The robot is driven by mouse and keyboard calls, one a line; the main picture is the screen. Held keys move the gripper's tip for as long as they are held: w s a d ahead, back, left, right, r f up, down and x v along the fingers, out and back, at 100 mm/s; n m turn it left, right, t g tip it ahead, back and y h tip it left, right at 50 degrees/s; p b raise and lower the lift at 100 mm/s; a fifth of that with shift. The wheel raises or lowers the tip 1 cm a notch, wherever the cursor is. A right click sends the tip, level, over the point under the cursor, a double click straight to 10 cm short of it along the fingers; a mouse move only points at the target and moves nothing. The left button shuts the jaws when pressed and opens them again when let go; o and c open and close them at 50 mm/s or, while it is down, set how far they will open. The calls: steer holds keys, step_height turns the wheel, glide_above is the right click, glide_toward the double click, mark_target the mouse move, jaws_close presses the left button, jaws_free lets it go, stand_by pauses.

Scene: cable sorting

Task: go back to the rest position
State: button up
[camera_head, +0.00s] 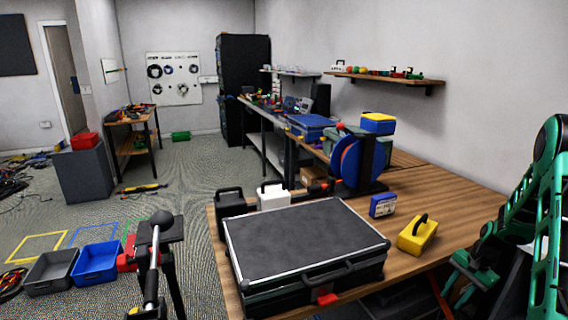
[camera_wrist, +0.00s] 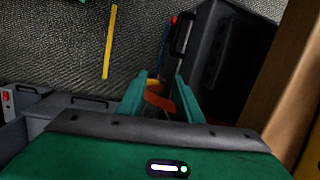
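My gripper (camera_wrist: 161,75) shows at the bottom middle of the wrist view, with two teal fingers set apart. An orange strip (camera_wrist: 158,100) shows in the gap between them; it looks to lie beyond the fingers, and I see no grip on it. In the head view my green arm is folded at the right edge, beside the wooden table (camera_head: 462,200); the fingertips cannot be made out clearly there.
A large black case (camera_head: 305,240) covers the table's front. A yellow weight-like block (camera_head: 418,233), a blue box (camera_head: 383,205) and a blue reel (camera_head: 345,162) stand nearby. Grey (camera_head: 50,272) and blue bins (camera_head: 96,263) sit on the floor at left. The middle floor is mostly clear.

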steer(key=s+a+r+n+h, duration=0.1)
steer(key=s+a+r, duration=0.1)
steer(key=s+r, duration=0.35)
steer(key=s+a+r+n+g, duration=0.1)
steer(key=s+a+r, duration=0.2)
steer(key=r, duration=0.5)
steer(key=s+a+r+n+h, duration=0.1)
steer(key=s+a+r, duration=0.1)
steer(key=s+r, duration=0.4)
steer(key=s+a+r+n, duration=0.1)
steer(key=s+a+r, duration=0.3)
steer(key=s, duration=0.5)
steer(key=s+a+r+n, duration=0.2)
steer(key=s+a+r, duration=0.2)
steer(key=s, duration=0.6)
steer(key=shift+a, duration=0.6)
steer(key=shift+w+f, duration=0.25)
steer(key=shift+w, duration=0.45)
